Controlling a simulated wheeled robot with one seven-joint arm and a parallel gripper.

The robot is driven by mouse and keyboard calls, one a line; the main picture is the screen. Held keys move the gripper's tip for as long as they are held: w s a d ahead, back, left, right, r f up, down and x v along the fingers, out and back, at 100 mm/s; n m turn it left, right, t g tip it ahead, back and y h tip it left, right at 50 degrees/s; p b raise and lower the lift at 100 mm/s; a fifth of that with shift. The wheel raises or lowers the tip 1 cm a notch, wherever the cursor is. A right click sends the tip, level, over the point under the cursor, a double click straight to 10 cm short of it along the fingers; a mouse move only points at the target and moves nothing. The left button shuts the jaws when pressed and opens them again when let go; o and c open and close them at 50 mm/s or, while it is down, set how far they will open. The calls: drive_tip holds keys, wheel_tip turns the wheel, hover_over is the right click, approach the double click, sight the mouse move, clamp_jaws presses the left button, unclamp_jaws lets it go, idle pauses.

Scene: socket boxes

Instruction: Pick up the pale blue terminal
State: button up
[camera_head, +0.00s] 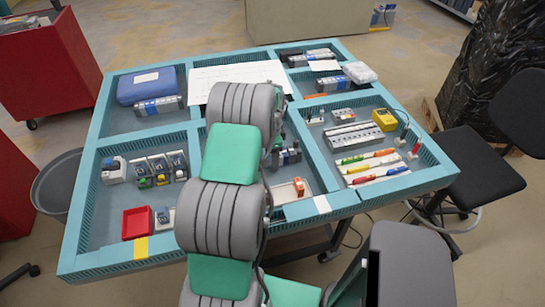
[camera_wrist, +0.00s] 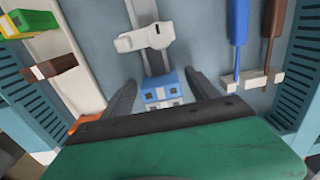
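The pale blue terminal (camera_wrist: 162,92), a small block with a blue top and paler lower face, shows in the wrist view at the near end of a grey rail. My gripper (camera_wrist: 160,78) is open, with one dark finger on each side of this block. The palm edge hides the block's near side. In the head view my arm covers the gripper and the block.
A white clamp-like part (camera_wrist: 143,38) sits farther along the rail. In the head view, the blue-edged divided table (camera_head: 190,248) holds a red bin (camera_head: 137,222) and a yellow box (camera_head: 385,119).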

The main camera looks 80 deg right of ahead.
clamp_jaws()
idle(0.5)
